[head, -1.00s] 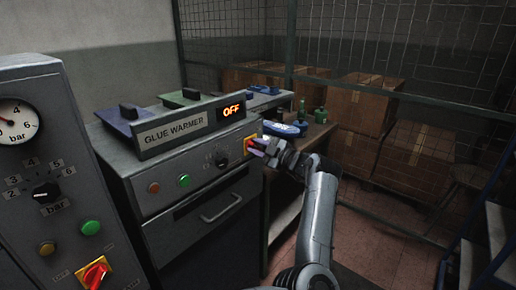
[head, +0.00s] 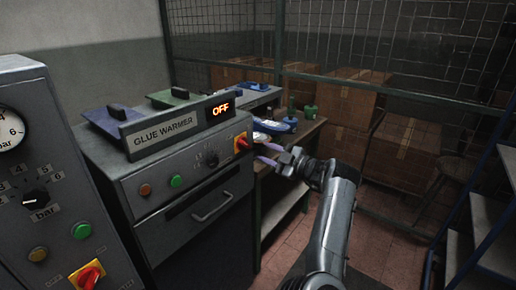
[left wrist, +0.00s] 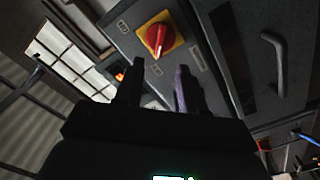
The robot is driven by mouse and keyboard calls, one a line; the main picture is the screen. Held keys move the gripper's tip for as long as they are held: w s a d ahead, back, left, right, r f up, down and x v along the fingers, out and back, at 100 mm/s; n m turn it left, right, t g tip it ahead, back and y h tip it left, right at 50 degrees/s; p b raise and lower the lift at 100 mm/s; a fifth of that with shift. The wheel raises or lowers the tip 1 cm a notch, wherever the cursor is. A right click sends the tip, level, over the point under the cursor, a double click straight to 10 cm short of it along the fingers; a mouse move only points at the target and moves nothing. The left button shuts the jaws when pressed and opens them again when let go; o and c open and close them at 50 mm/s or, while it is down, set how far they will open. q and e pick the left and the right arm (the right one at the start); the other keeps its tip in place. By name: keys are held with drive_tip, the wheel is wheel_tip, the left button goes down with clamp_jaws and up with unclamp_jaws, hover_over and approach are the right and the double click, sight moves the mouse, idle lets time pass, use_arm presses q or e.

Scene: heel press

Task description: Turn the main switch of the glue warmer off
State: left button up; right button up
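The glue warmer (head: 190,178) is a grey cabinet with a name plate and a lit display (head: 220,109) reading OFF. Its main switch (head: 242,142) is a red knob on a yellow plate at the right end of the front panel. The switch also shows in the left wrist view (left wrist: 157,38), beyond the fingertips. My left gripper (head: 266,153) is just right of the switch, apart from it. In the left wrist view its two fingers (left wrist: 160,75) stand apart with nothing between them. My right gripper is not in view.
A press panel (head: 50,190) with a gauge, buttons and its own red-yellow switch (head: 88,274) stands at the left. A bench (head: 290,140) with blue and green items is behind my gripper. Cardboard boxes (head: 345,110) stand behind a mesh fence. Steps (head: 490,215) are at the right.

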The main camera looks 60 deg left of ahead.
use_arm(q)
drive_tip(key=shift+v, duration=1.15)
drive_tip(key=shift+a, duration=0.1)
